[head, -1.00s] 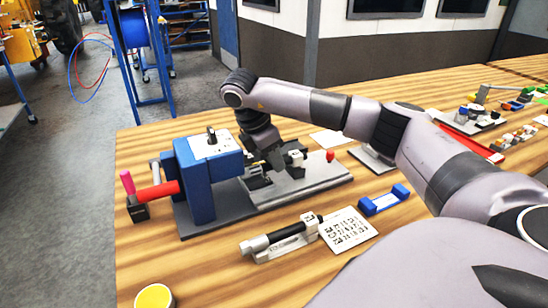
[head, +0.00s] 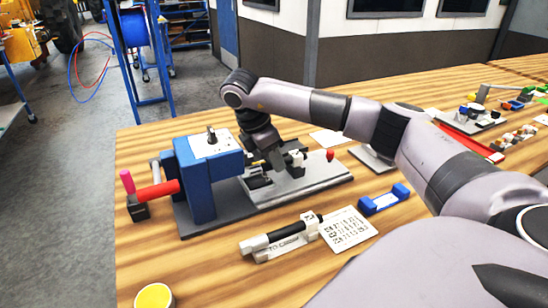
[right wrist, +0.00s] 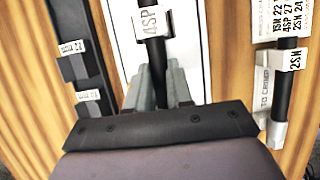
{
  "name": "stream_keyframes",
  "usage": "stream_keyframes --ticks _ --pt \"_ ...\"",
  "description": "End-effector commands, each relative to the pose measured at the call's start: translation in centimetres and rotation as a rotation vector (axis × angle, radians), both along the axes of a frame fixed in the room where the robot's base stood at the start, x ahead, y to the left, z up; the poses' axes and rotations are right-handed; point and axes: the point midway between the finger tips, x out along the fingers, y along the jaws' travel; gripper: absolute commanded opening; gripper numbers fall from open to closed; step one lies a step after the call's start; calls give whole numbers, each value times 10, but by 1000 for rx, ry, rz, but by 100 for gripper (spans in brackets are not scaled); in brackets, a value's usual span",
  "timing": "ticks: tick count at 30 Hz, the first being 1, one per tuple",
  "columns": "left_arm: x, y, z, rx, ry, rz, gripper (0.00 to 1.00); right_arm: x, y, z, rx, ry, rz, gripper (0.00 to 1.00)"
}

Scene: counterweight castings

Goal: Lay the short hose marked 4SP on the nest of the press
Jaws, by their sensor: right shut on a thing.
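My right gripper (right wrist: 160,88) is shut on a short black hose (right wrist: 156,55) with a white tag reading 4SP (right wrist: 152,22). The hose runs lengthwise between the fingers, over a pale plate. In the head view the right gripper (head: 272,165) is low over the grey bed of the blue press (head: 201,178). It hides much of the hose and the nest, so I cannot tell whether the hose touches the nest. My left gripper is not in view.
A second black hose tagged 2SN (right wrist: 297,60) lies on a pale holder (right wrist: 265,112), beside a printed card (head: 348,229).

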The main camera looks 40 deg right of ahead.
Motion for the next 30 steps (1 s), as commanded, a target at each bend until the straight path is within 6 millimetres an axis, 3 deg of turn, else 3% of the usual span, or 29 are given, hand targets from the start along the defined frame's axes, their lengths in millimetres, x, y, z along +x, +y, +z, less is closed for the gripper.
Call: stream_keyframes --ticks 17,18,20,21,30 --pt "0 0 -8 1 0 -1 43 0 0 -12 1 -1 0 0" --pt "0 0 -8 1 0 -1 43 0 0 -12 1 -1 0 27" --pt "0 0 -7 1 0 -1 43 0 0 -12 1 -1 0 47" --pt "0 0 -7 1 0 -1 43 0 0 -12 1 -1 0 50" --pt "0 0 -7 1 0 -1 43 0 0 -11 0 0 0 50"
